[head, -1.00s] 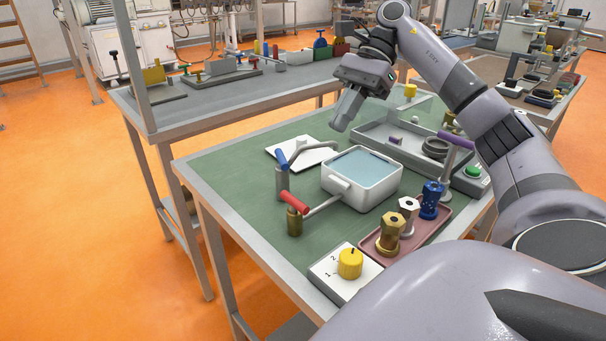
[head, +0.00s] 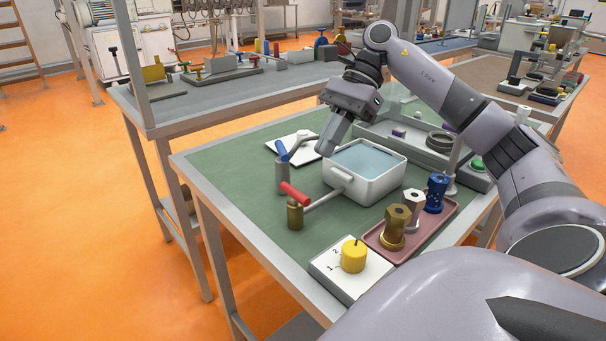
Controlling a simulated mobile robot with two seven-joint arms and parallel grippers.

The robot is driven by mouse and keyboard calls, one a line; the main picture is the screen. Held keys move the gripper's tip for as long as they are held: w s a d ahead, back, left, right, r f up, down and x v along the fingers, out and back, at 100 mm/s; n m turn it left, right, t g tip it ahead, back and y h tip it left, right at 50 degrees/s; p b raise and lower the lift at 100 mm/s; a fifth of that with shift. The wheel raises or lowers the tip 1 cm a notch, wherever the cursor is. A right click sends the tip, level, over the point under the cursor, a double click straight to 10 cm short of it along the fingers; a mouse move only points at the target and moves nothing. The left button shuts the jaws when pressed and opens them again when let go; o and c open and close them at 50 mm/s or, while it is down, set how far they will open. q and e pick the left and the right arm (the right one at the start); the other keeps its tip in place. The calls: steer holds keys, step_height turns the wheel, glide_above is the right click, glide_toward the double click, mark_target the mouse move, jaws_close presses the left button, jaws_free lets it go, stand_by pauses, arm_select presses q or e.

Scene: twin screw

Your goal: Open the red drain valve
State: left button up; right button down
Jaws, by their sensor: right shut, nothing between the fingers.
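The red drain valve is a brass body (head: 295,216) with a red lever handle (head: 294,193) on top, on the green bench top. A pipe runs from it to the white basin (head: 375,187), which holds bluish water. A second valve with a blue handle (head: 282,151) stands behind it, with a curved spout toward the basin. My right gripper (head: 325,151) is shut and empty, pointing down above the back left rim of the basin, apart from the red handle. My left gripper is not in view.
A red tray (head: 444,226) with brass, white and blue hex fittings lies right of the basin. A yellow knob (head: 353,255) on a white plate is at the front edge. A grey tray (head: 418,152) is behind the basin. The green surface left of the valves is clear.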

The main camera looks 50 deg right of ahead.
mark_target(288, 184)
steer(key=x, duration=0.3)
steer(key=shift+a+f, duration=0.25)
steer(key=a, duration=0.3)
steer(key=shift+w+f, duration=0.15)
steer(key=shift+a, duration=0.25)
steer(key=shift+w+a+p, duration=0.25)
steer(key=shift+w+p, duration=0.05)
steer(key=shift+w, duration=0.2)
stand_by(0.8)
steer(key=shift+w+a, duration=0.4)
stand_by(1.1)
steer(key=shift+f, duration=0.1)
